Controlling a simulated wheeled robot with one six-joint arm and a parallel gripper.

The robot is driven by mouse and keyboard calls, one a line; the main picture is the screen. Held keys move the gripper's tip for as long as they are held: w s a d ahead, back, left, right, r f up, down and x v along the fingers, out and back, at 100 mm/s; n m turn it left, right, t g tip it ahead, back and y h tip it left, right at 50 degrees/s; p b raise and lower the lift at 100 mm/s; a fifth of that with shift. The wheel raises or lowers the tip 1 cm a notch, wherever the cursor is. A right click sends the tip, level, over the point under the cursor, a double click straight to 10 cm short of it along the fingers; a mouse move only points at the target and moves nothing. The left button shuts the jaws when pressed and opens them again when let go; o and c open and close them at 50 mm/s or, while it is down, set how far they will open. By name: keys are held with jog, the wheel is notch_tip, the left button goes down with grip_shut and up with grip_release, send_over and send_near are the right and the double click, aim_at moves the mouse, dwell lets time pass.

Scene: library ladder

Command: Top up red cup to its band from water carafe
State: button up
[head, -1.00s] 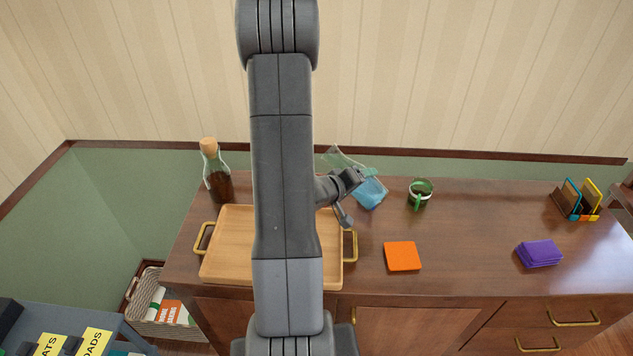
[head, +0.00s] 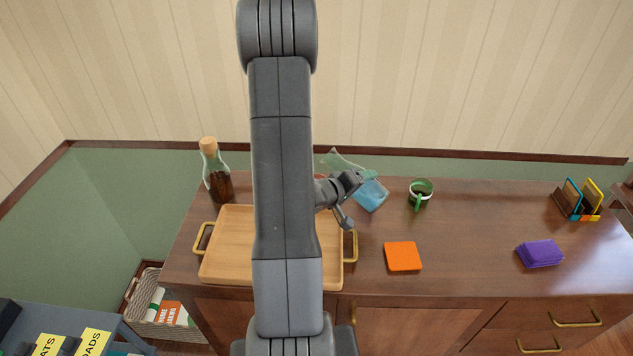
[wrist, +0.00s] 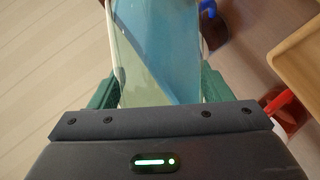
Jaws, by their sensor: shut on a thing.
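The water carafe (head: 370,194) is clear glass with blue water in it. It is held tilted above the dresser, right of my arm in the head view. In the wrist view, the carafe (wrist: 150,50) fills the space between my fingers, and the water line runs slanting along it. My gripper (head: 346,197) is shut on the carafe; its green finger pads flank the glass in the wrist view (wrist: 160,88). A red piece at the wrist view's right edge looks like the red cup (wrist: 284,106), only partly seen.
A wooden tray (head: 225,268) with brass handles lies behind my arm. A corked bottle (head: 217,182) stands behind it. A green cup (head: 420,193) stands right of the carafe. An orange square (head: 403,256) and purple stack (head: 540,253) lie on the dresser.

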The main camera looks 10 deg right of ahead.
jog(key=shift+f, duration=0.2)
dwell(0.3)
jog(key=shift+s+d+r+n+h, duration=0.1)
jog(key=shift+d+n+h, duration=0.05)
jog(key=shift+n+h, duration=0.45)
dwell(1.7)
jog(key=shift+w+a+f+n+g+h+p, duration=0.35)
jog(key=shift+f+n+p, duration=0.3)
jog(key=shift+p, duration=0.25)
dwell(2.6)
